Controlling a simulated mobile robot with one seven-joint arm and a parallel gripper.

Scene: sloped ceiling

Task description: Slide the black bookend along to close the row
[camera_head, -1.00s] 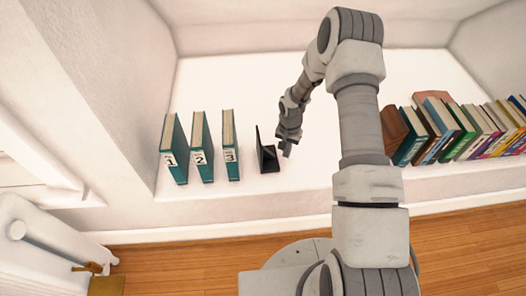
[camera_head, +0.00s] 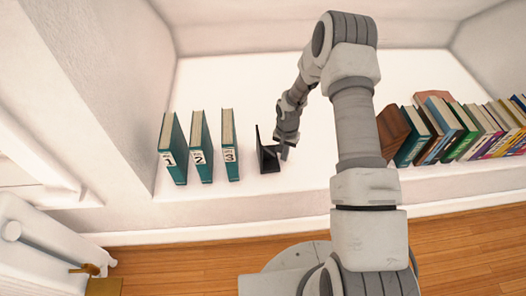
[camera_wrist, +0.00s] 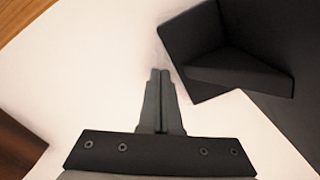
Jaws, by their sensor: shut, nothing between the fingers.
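The black bookend (camera_head: 267,153) stands on the white ledge just right of three teal books, with a clear gap between it and book 3 (camera_head: 229,146). Books 1 (camera_head: 173,149) and 2 (camera_head: 201,147) stand upright to the left, with small gaps between them. My gripper (camera_head: 285,154) is low over the ledge at the bookend's right side. In the wrist view my gripper (camera_wrist: 161,76) is shut and empty, its fingertips beside the bookend (camera_wrist: 225,60). I cannot tell whether they touch.
A brown block-like bookend (camera_head: 393,131) and a leaning row of colourful books (camera_head: 460,130) stand on the ledge at the right. The white ledge (camera_head: 240,85) is bare behind the teal books. A wall bounds the left side.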

